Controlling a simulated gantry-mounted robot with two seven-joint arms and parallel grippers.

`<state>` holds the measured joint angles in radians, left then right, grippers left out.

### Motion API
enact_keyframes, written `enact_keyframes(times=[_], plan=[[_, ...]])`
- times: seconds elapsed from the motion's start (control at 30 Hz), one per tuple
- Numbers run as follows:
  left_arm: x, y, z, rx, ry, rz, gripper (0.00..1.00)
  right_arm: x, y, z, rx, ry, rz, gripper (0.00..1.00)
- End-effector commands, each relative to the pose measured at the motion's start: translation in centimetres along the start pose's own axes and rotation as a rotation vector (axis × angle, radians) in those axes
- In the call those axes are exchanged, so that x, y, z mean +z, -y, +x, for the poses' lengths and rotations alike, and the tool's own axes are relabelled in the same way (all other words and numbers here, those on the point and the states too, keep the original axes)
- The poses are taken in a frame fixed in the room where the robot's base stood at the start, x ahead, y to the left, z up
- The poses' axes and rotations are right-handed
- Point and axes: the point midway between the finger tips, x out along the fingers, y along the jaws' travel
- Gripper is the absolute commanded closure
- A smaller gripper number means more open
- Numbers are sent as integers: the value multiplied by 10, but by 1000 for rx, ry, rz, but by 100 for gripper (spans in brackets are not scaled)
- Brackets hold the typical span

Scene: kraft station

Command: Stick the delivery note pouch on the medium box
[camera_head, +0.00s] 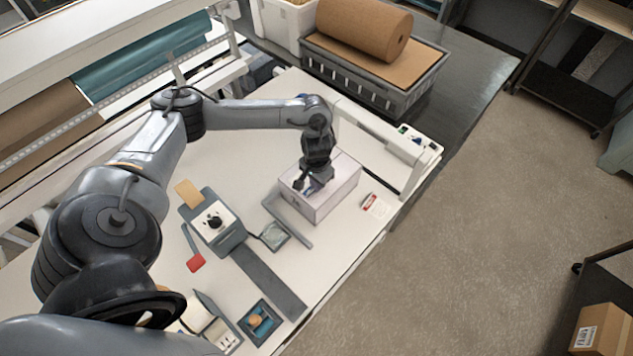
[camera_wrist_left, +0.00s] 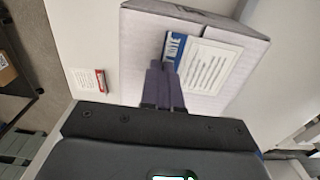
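The medium box (camera_head: 333,194) is a pale, closed carton on the white table; its top face also fills the upper part of the left wrist view (camera_wrist_left: 140,58). The delivery note pouch (camera_wrist_left: 210,64), white with printed lines and a blue band, lies flat along the box's top. My left gripper (camera_wrist_left: 164,66) is over the box, its narrow fingers together at the pouch's blue-banded edge, seemingly pinching its corner. I cannot tell whether the pouch is stuck or slightly above the carton. In the head view the left gripper (camera_head: 307,187) largely hides the pouch. My right gripper is not in view.
A red-and-white label (camera_head: 376,206) lies on the table right of the box. A grey label device (camera_head: 213,220), a small tray (camera_head: 260,321) and a red tag (camera_head: 195,263) stand to the left. A crate (camera_head: 377,91) with a brown paper roll (camera_head: 362,32) stands behind.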

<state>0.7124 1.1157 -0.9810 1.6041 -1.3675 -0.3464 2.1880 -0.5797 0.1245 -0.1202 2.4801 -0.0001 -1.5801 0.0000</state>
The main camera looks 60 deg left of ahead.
Motion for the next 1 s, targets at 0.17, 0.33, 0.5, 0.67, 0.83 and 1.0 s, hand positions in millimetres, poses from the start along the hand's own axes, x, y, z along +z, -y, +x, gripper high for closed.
enact_keyframes(times=[0.17, 0.33, 0.5, 0.67, 0.83, 1.0], plan=[[0, 0, 0, 0, 0, 0, 100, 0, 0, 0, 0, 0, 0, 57], [0, 0, 0, 0, 0, 0, 88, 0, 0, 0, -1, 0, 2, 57], [0, 0, 0, 0, 0, 0, 69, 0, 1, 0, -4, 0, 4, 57], [0, 0, 0, 0, 0, 0, 69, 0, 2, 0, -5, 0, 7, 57], [0, 0, -2, 0, 0, 0, 69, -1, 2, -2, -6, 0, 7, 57], [0, 0, -7, 0, 0, 0, 69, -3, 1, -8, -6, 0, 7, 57]])
